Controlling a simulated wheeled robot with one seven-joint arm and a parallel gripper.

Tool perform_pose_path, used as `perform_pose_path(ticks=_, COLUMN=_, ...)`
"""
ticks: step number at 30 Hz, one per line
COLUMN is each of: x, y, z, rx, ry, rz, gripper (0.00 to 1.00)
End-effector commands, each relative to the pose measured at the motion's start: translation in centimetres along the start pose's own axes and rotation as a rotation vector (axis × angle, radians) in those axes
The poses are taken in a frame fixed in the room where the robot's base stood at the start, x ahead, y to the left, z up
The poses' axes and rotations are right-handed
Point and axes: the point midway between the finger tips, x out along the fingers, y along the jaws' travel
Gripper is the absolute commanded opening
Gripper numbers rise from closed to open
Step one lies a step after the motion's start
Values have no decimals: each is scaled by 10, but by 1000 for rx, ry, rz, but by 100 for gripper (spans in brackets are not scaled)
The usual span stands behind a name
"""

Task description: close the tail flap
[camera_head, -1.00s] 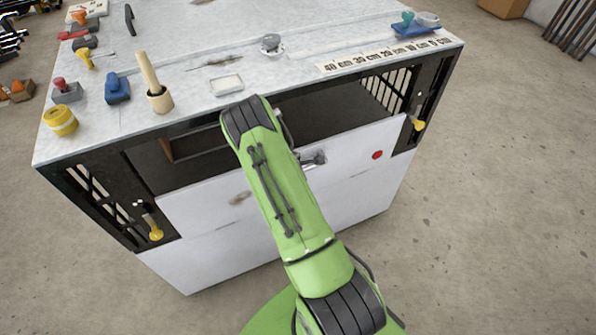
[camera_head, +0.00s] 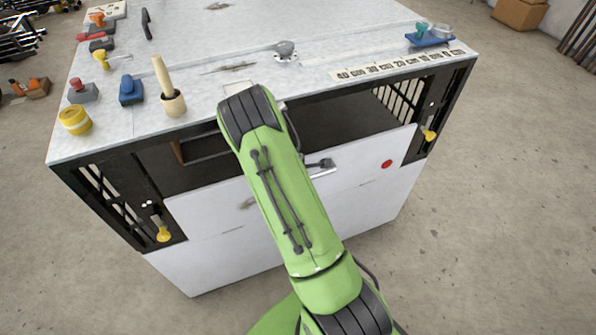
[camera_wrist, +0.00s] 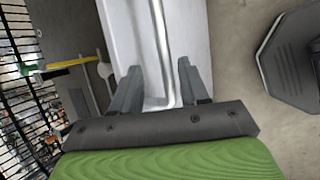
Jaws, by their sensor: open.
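The white tail flap (camera_head: 355,176) is on the front of the bench, with a red dot near its right end. A dark opening shows between its top edge and the bench top. A small metal handle (camera_head: 321,166) sits near the middle of its top edge. My green arm crosses the flap and hides part of it; my gripper is hidden in the head view. In the wrist view my gripper (camera_wrist: 158,85) is open, its two fingers apart over a white panel (camera_wrist: 131,40) with a raised ridge. Whether the fingers touch it I cannot tell.
Yellow-ended latches (camera_head: 163,233) and (camera_head: 429,135) sit at both front sides of the bench. The bench top (camera_head: 330,30) holds several tools, a mallet-like wooden piece (camera_head: 172,100) and a yellow tape roll (camera_head: 74,120).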

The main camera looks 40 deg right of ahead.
Motion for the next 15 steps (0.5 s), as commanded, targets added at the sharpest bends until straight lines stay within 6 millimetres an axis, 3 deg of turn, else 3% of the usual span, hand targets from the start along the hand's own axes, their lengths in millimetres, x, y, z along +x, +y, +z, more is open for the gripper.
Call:
perform_pose_path(ticks=3, x=-36, y=2, z=-1, rx=1, ry=3, rz=4, gripper=44)
perform_pose_path(ticks=7, x=-68, y=1, z=0, rx=1, ry=3, rz=3, gripper=44)
perform_pose_path(ticks=10, x=-84, y=1, z=0, rx=1, ry=1, rz=3, gripper=44)
perform_pose_path(ticks=15, x=-93, y=0, z=0, rx=0, ry=0, rz=1, gripper=44)
